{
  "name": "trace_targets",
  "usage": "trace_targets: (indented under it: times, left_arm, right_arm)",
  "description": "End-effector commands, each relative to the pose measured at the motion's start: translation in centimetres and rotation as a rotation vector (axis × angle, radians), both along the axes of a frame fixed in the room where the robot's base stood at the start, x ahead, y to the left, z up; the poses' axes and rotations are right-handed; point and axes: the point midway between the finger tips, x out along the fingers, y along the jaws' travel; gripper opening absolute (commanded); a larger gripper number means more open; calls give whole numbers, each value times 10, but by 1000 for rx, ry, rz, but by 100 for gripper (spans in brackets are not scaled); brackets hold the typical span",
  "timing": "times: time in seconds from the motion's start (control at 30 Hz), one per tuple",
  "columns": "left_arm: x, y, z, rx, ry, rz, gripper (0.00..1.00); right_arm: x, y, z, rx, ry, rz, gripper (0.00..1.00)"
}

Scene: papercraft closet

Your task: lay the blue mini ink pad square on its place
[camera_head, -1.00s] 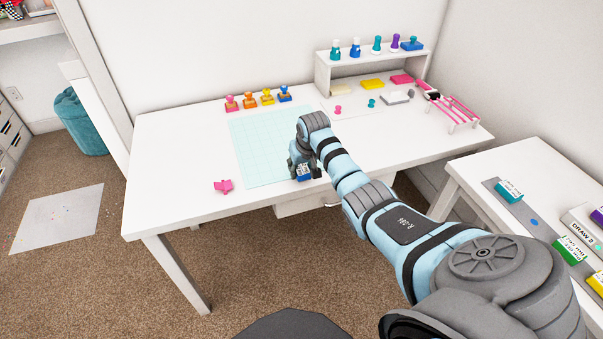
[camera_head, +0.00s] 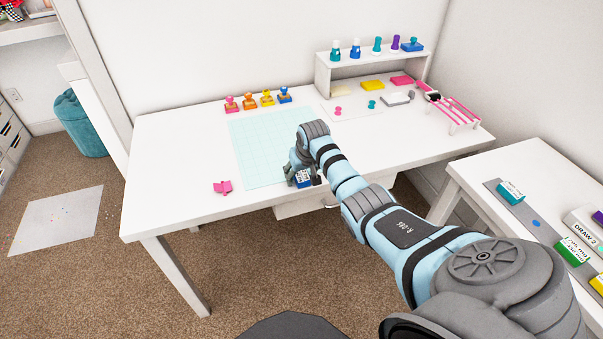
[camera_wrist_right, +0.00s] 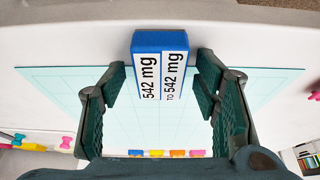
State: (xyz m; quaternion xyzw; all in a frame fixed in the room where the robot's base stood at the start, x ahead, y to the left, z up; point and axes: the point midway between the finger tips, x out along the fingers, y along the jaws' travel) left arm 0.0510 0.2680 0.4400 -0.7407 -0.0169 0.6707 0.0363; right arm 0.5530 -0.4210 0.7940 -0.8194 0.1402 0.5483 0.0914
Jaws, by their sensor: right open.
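The blue mini ink pad (camera_head: 304,179) lies on the white desk at the front edge of the pale teal grid mat. In the right wrist view the pad (camera_wrist_right: 160,65) is a blue block with a white label reading 542 mg. My right gripper (camera_wrist_right: 160,80) is open, with its fingertips on either side of the pad's near part and visible gaps between. In the head view my right gripper (camera_head: 302,175) is at the pad and partly hides it. A blue round spot (camera_head: 535,222) shows on the grey strip of the right side table. My left gripper is not in view.
The grey strip (camera_head: 517,212) carries a teal pad (camera_head: 510,190) and a green one (camera_head: 571,250). Several stamps (camera_head: 267,97) stand behind the mat (camera_head: 262,150). A small shelf (camera_head: 322,75) stands at the back.

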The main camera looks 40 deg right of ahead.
Motion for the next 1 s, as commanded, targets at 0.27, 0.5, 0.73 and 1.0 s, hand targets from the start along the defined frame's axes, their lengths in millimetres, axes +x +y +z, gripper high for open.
trace_targets:
  times: [0.27, 0.5, 0.73, 1.0]
  left_arm:
    - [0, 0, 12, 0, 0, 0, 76]
    - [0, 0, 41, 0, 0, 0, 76]
    - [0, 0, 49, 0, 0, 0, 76]
    - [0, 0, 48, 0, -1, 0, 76]
  right_arm:
    - [-3, 0, 23, -2, -2, 0, 56]
    - [-26, 9, 87, -2, -4, 2, 56]
    - [-42, 15, 120, 0, -1, 0, 56]
    - [-43, 16, 120, 0, 1, 0, 56]
